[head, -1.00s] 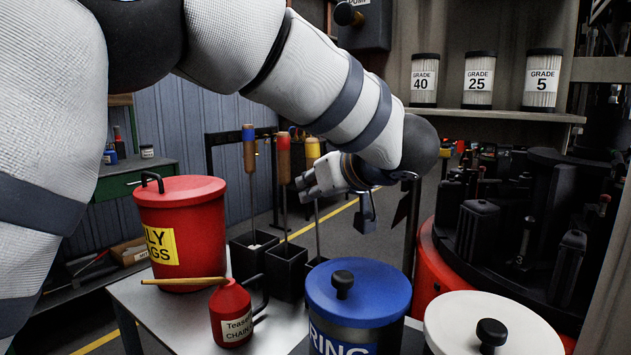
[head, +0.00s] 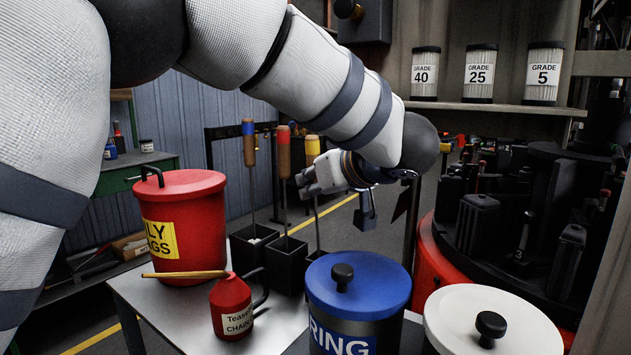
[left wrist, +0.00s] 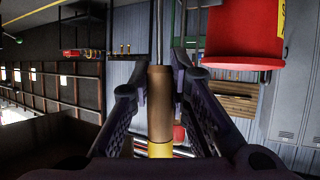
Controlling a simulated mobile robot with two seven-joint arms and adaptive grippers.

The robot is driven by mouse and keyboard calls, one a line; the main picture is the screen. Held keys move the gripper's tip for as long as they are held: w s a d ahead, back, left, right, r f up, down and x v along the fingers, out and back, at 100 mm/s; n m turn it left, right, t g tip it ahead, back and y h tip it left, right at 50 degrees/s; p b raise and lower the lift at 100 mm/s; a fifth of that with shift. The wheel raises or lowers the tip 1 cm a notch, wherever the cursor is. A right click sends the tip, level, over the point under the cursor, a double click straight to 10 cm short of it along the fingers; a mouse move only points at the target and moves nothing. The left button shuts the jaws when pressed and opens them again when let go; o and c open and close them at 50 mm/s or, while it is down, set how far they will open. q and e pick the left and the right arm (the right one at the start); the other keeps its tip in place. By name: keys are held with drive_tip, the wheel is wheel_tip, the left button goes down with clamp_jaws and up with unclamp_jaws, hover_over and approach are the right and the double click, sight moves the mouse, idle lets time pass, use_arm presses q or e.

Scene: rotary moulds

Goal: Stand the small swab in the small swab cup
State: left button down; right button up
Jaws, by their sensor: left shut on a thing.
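Three swabs with wooden handles and thin shafts show in the head view. The yellow-ended one (head: 312,146), which I take for the small swab, is in my left gripper (head: 318,183). It is nearly upright. In the left wrist view its brown handle (left wrist: 160,100) sits between the two fingers (left wrist: 160,92), yellow end toward the camera. The blue-ended swab (head: 249,145) and red-ended swab (head: 284,155) stand in black square cups (head: 248,259) (head: 286,270). A third black cup (head: 314,258) is partly hidden behind the blue bucket; I cannot tell whether the held shaft's tip is inside it.
A red lidded bucket (head: 190,225), a small red can (head: 232,308) and a stick (head: 184,274) are on the metal table (head: 180,318). The blue-lidded bucket (head: 375,280) and white-lidded bucket (head: 460,305) stand in front. Dark machinery (head: 510,210) is at right.

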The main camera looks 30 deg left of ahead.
use_arm(q)
drive_tip(key=shift+f, duration=0.2)
drive_tip(key=c, duration=1.4)
unclamp_jaws()
drive_tip(key=shift+c, duration=0.2)
drive_tip(key=v, duration=1.2)
drive_tip(key=shift+f, duration=0.1)
